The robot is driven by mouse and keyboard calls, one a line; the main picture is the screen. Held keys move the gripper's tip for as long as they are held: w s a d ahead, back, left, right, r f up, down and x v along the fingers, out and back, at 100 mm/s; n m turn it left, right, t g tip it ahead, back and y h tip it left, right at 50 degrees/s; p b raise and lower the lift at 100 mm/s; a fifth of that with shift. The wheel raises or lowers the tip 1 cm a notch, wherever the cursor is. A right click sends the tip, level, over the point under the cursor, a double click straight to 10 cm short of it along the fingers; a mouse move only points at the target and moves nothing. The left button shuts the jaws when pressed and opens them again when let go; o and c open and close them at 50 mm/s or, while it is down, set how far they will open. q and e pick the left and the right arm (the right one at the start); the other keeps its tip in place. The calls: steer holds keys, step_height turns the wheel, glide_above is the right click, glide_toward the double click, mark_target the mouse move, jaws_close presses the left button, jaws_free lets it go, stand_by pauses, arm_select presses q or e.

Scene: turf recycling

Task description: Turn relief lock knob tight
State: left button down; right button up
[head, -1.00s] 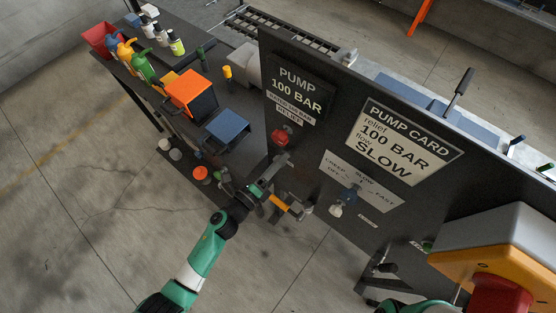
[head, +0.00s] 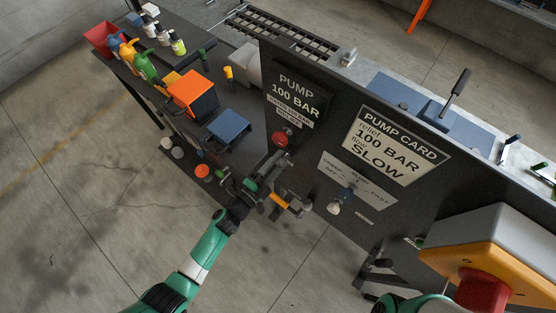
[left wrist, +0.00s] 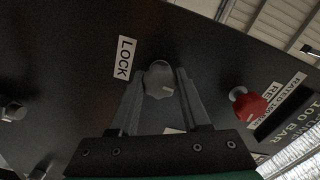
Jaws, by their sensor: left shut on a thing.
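The relief lock knob (left wrist: 158,80) is a small dark grey knob on the dark panel, beside the LOCK label (left wrist: 124,57) in the left wrist view. My left gripper (left wrist: 159,92) is shut on it, with one finger on each side. In the head view my left gripper (head: 276,168) is up against the panel's lower left part, and it hides the lock knob there. The red relief knob (head: 282,137) sits just above the gripper; it also shows at the right in the left wrist view (left wrist: 248,103).
The panel (head: 300,155) carries a PUMP CARD sign (head: 403,143) and a pale knob (head: 333,208) to the right of the gripper. A bench with an orange bin (head: 192,93) and a blue bin (head: 229,126) stands at the left. The floor in front is clear.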

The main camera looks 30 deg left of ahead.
arm_select(q)
steer(key=shift+n, duration=0.4)
steer(key=shift+c, duration=1.8)
jaws_free()
steer(key=shift+s, duration=0.1)
steer(key=p+v, duration=0.2)
steer(key=v, duration=0.9)
steer(key=shift+s+p, duration=0.25)
steer(key=shift+p, duration=0.1)
steer(key=shift+a, duration=0.1)
